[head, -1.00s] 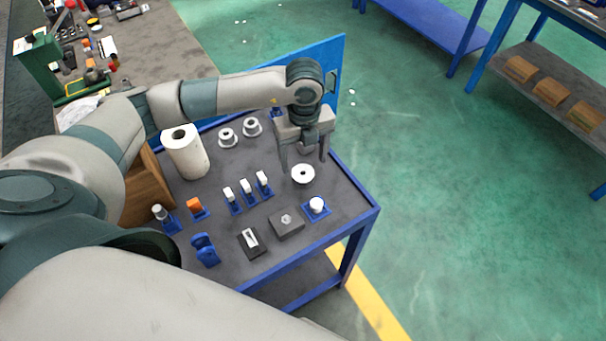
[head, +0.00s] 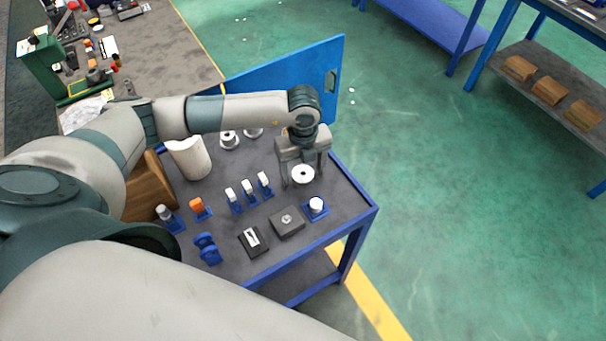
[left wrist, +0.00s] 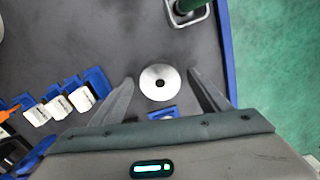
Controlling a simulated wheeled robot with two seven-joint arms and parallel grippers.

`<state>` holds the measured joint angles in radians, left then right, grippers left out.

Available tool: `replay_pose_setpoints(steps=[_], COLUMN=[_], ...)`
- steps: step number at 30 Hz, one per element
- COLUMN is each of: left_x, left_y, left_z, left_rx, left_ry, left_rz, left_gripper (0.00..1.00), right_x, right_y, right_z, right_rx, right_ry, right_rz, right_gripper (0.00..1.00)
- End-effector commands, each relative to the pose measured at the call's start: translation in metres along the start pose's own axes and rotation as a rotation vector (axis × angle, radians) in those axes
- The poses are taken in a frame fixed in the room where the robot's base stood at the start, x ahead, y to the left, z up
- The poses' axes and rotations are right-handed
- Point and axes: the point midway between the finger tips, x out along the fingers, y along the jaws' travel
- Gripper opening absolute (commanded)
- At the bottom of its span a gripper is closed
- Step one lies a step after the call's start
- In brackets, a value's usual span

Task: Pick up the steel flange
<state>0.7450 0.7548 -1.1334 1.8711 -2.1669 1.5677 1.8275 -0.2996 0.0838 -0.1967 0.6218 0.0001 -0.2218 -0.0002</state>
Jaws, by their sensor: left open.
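The steel flange, a light round disc with a dark centre hole (head: 303,174), lies on the dark top of the blue cart near its right edge. It also shows in the left wrist view (left wrist: 160,83), between and slightly beyond the fingertips. My left gripper (head: 302,183) is open and points down over the flange, with one finger to each side of it. In the left wrist view the fingers (left wrist: 160,80) stand apart with clear gaps to the disc. I cannot tell the exact height of the fingertips above the cart top. My right gripper is not in view.
Near the flange are a white round piece on a blue base (head: 316,205), a grey block (head: 287,222) and several white-topped blue holders (head: 248,188). A white roll (head: 189,158) and two more flange-like pieces (head: 229,140) stand behind. A blue panel (head: 290,78) edges the cart's back.

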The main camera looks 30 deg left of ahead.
Motion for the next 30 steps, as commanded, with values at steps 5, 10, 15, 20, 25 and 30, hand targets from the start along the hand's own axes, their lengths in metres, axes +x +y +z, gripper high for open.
replay_pose_setpoints(steps=[5, 10, 15, 20, 25, 30], left_x=[-0.0002, -0.0003, -0.0004, -0.0014, -0.0018, -0.0076], left_y=[-0.0001, -0.0001, -0.0001, -0.0007, -0.0007, -0.0009], left_z=[-0.0001, -0.0001, -0.0001, 0.0002, 0.0003, 0.0005], left_rx=[0.0, 0.0, 0.0, 0.0, 0.0, 0.0], left_ry=[0.0, 0.0, 0.0, 0.0, -0.001, -0.001], left_rz=[0.0, 0.0, 0.0, -0.001, -0.002, -0.002], left_gripper=[0.69, 0.62, 0.22, 0.07, 0.07, 0.07], right_x=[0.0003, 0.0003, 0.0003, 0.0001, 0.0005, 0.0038], right_y=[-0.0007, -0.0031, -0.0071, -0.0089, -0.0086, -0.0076], right_z=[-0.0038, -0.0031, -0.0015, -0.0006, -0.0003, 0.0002], right_rx=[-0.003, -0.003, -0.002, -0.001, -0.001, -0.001], right_ry=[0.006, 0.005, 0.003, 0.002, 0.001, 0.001], right_rz=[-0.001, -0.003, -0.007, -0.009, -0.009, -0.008], right_gripper=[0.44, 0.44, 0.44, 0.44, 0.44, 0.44])
